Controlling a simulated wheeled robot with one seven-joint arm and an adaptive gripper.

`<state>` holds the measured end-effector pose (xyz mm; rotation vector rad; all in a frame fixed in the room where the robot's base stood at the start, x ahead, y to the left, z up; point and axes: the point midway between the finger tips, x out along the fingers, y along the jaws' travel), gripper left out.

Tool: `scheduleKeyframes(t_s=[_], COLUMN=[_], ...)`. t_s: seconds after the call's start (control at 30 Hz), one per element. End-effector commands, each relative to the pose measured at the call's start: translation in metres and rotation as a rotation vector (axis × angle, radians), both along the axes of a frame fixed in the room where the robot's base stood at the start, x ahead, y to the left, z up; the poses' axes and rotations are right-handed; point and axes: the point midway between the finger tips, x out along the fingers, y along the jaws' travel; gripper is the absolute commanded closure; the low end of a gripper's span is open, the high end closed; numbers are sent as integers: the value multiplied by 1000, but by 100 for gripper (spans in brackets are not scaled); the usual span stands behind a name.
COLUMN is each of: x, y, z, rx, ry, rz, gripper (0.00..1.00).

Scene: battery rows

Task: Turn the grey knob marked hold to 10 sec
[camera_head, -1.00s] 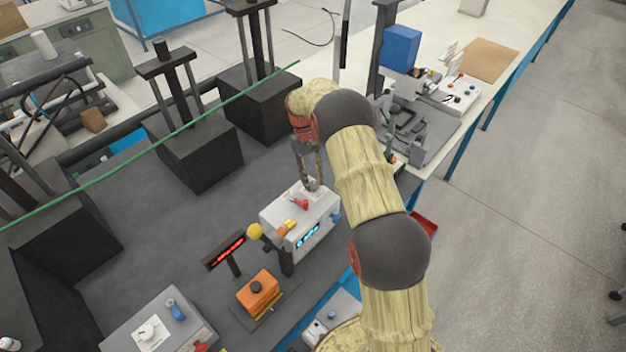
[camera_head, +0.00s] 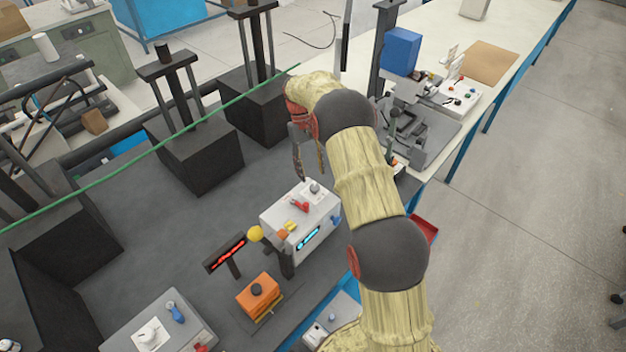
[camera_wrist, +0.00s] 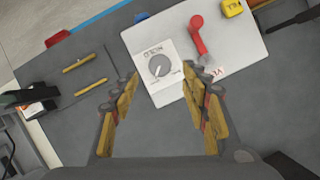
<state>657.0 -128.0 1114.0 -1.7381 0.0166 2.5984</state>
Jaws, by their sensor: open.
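The grey knob (camera_wrist: 159,66) sits on a white label card on top of the light control box (camera_wrist: 226,57). In the wrist view its pale pointer line shows, but the small dial lettering is too blurred to read. The knob also shows in the head view (camera_head: 314,188) on the box (camera_head: 292,238). My gripper (camera_wrist: 163,88) is open and empty, with its fingers apart on either side of and short of the knob in the wrist view. In the head view my gripper (camera_head: 309,175) hangs above and behind the box, clear of the knob.
A red lever (camera_wrist: 199,38) stands on the box close beside the knob, with a yellow block (camera_wrist: 232,8) farther along. An orange box (camera_head: 258,296) and a red-lit display (camera_head: 225,252) stand nearby. Dark mat is free behind the box.

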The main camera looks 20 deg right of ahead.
Motion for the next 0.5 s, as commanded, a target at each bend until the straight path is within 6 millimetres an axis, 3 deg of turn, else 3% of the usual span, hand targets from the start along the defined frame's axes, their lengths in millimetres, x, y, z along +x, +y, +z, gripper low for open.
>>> scheduleKeyframes(t_s=[0.2,0.5], x=[17,27], y=[0,0], z=[39,63], rx=[0,0], ry=[-2,1], rz=[0,0], gripper=[54,54])
